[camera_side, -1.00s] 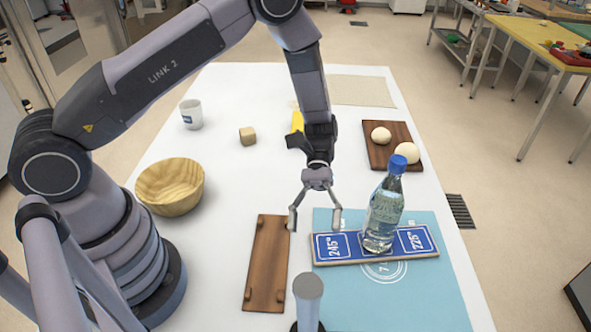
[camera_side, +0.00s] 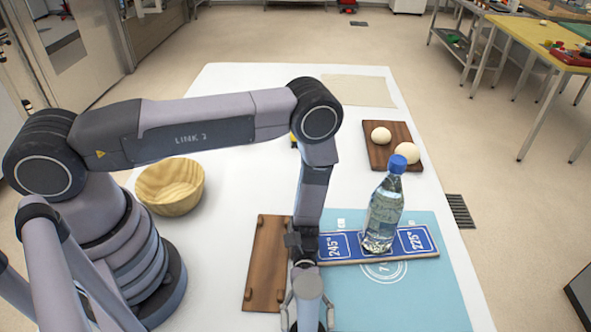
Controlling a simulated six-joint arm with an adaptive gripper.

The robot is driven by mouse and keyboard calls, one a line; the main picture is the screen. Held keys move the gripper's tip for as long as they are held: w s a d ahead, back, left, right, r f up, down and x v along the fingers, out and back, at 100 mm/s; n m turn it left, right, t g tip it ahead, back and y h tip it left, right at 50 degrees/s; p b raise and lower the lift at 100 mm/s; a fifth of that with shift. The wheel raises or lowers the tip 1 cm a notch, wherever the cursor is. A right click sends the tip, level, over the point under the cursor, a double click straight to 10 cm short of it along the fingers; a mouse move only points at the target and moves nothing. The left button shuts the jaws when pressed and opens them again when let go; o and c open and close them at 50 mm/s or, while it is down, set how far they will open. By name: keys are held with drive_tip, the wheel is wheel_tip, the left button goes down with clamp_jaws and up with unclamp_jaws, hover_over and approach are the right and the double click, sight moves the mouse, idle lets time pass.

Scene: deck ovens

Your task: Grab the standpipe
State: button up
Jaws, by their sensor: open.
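A dark wooden board (camera_side: 265,262) lies just left of my gripper. A blue sign board (camera_side: 345,257) bears a water bottle (camera_side: 383,215) to the right, on a light-blue mat (camera_side: 420,297). A wooden bowl (camera_side: 170,188) and a board with dough balls (camera_side: 375,157) stand farther back.

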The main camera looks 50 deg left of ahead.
drive_tip(key=shift+s+d, duration=0.35)
drive_tip(key=shift+c, duration=0.3)
clamp_jaws()
drive_tip(key=shift+r, duration=0.1)
